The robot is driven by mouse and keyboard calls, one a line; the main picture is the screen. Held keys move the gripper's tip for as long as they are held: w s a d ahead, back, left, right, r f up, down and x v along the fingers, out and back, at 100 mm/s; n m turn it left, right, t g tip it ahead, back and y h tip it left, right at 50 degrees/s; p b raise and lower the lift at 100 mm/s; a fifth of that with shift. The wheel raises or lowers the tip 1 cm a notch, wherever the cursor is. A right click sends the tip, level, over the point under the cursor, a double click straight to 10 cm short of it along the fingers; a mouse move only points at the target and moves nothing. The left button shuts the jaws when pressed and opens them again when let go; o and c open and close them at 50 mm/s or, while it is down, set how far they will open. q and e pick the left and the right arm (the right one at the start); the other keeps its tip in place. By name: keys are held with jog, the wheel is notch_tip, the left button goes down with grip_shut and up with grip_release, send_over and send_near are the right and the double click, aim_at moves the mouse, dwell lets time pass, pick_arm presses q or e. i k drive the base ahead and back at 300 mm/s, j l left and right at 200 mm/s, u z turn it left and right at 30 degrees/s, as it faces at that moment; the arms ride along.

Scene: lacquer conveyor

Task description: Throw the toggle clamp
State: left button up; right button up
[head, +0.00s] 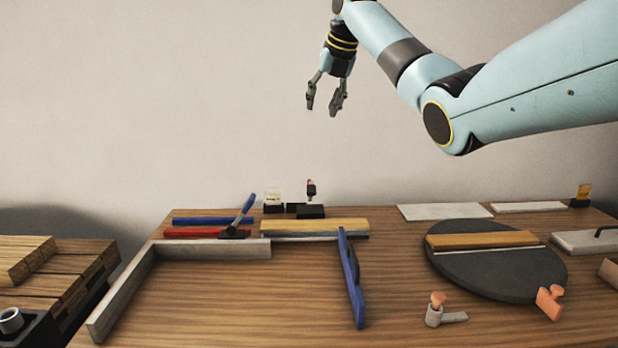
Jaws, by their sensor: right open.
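A blue lever on a small black base (236,232), which looks like the toggle clamp, stands at the back left of the wooden table (290,290). Its blue handle (246,207) leans up and to the right. A small black fixture with a red tip (311,191) stands behind it to the right; I cannot tell whether it is part of a clamp. My right gripper (323,107) hangs open and empty, pointing down, high above the back of the table and apart from everything. My left gripper is not in view.
Grey rails (122,290) edge the table's left side. A blue bar (351,280) lies at the middle. A dark round disc (500,282) bears a wooden strip (480,240). Orange-knobbed pieces (437,300) stand at the front right. Stacked planks (70,270) are at far left.

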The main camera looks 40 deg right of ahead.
aim_at(311, 188)
jog(key=i+l, duration=0.35)
jog(key=l, duration=0.15)
jog(key=i+l, duration=0.4)
